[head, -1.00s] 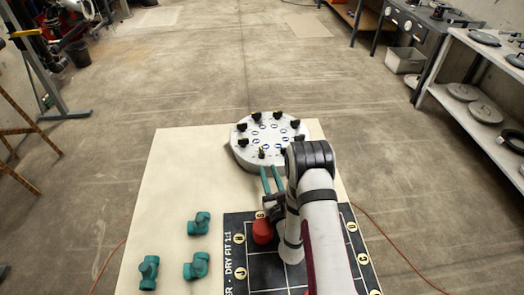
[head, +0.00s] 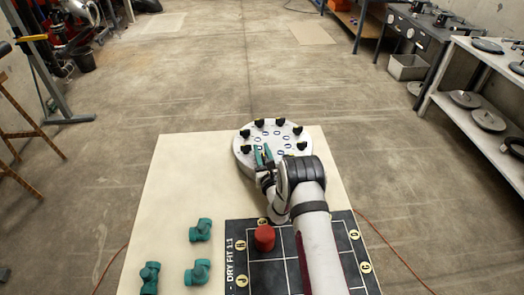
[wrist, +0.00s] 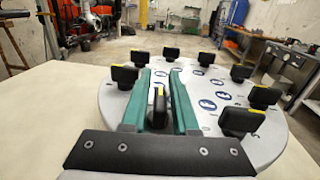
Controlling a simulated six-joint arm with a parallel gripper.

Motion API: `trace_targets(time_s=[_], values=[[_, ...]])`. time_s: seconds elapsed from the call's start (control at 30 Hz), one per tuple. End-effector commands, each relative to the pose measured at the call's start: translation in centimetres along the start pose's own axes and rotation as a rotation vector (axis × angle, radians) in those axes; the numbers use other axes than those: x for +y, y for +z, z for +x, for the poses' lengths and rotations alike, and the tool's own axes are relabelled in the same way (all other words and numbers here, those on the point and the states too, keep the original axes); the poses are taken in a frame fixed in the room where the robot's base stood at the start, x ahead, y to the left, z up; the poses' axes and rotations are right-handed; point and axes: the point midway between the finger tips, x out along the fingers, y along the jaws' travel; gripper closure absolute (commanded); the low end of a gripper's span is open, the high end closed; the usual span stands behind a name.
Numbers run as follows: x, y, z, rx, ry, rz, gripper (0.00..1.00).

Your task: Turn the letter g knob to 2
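A round white panel (head: 243,160) stands on the board, with several black knobs around its rim and blue-and-white round labels inside them. My gripper (head: 263,154) reaches over its near edge in the head view. Gaps show between the knob and both fingers. The other knobs (wrist: 126,74) stand clear of the fingers. I cannot read which knob is g, nor the label digits.
Green pipe fittings (head: 200,230) lie on the cream board (head: 180,185) at the left. A red cylindrical piece (head: 264,238) stands on the dark gridded mat (head: 240,285), left of my arm. The board's left side between fittings and panel is clear.

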Motion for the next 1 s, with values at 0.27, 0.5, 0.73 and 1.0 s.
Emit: trace_targets(time_s=[0.27, 0.5, 0.73, 1.0], values=[[0.00, 0.01, -0.03, 0.000, 0.000, 0.000, 1.00], [0.04, 0.04, 0.02, -0.002, -0.038, 0.001, 1.00], [-0.39, 0.03, -0.05, -0.001, -0.134, 0.000, 1.00], [-0.41, 0.03, -0.06, -0.001, -0.133, 0.000, 0.72]])
